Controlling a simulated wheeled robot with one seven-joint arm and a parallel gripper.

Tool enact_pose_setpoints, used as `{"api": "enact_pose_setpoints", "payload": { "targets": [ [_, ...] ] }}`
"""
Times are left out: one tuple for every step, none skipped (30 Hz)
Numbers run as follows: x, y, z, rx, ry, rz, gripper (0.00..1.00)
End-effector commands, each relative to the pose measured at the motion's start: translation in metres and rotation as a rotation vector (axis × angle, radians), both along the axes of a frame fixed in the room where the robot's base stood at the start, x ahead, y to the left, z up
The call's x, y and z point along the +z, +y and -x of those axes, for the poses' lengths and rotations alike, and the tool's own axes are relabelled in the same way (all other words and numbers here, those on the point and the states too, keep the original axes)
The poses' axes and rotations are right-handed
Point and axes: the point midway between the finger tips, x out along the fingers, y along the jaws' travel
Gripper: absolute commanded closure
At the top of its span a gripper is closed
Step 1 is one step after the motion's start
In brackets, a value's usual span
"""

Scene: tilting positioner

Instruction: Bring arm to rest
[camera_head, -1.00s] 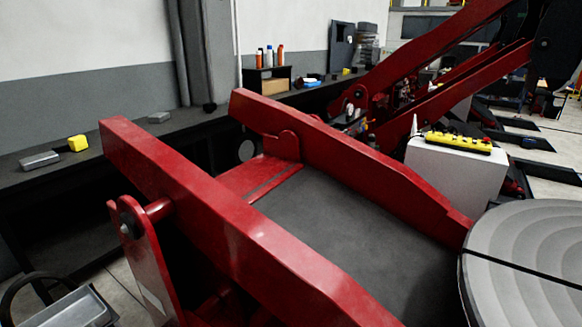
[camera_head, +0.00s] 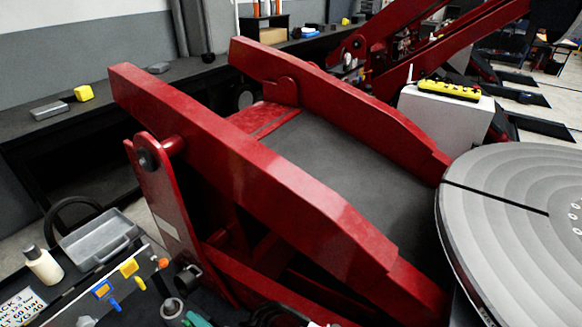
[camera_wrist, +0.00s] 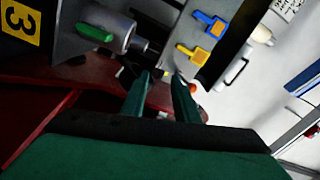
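My gripper (camera_wrist: 164,80) shows in the wrist view with its two dark green fingers apart and nothing between them. It hangs above the cart and beside red metal parts (camera_wrist: 75,83). In the head view, a small green shape shows at the bottom edge; I cannot tell if it is my gripper. The red tilting positioner (camera_head: 240,150) fills the middle of the head view, with its grey round table (camera_head: 500,190) at the right.
A dark bench (camera_head: 130,90) runs along the wall. A white cabinet (camera_head: 450,115) carries a yellow control box (camera_head: 449,90).

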Motion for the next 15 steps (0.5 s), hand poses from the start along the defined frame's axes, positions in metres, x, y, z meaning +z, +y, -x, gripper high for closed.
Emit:
{"api": "enact_pose_setpoints", "payload": {
  "targets": [
    [0.003, 0.003, 0.005, -0.01, -0.011, -0.009, 0.72],
    [0.006, 0.004, 0.006, -0.018, -0.019, -0.013, 0.72],
    [0.009, 0.004, 0.007, -0.03, -0.031, -0.017, 0.72],
    [0.011, 0.005, 0.009, -0.04, -0.04, -0.02, 0.72],
    [0.013, 0.005, 0.011, -0.05, -0.049, -0.023, 0.72],
    [0.017, 0.005, 0.013, -0.063, -0.06, -0.028, 0.72],
    [0.02, 0.006, 0.015, -0.075, -0.072, -0.031, 0.72],
    [0.022, 0.006, 0.017, -0.087, -0.081, -0.034, 0.72],
    [0.027, 0.006, 0.02, -0.102, -0.094, -0.038, 0.72],
    [0.029, 0.006, 0.022, -0.115, -0.104, -0.04, 0.72],
    [0.032, 0.006, 0.024, -0.129, -0.115, -0.042, 0.72],
    [0.036, 0.005, 0.028, -0.149, -0.128, -0.046, 0.72],
    [0.039, 0.005, 0.031, -0.164, -0.14, -0.046, 0.72],
    [0.043, 0.005, 0.035, -0.18, -0.152, -0.048, 0.72],
    [0.047, 0.004, 0.04, -0.205, -0.167, -0.048, 0.72]
  ]
}}
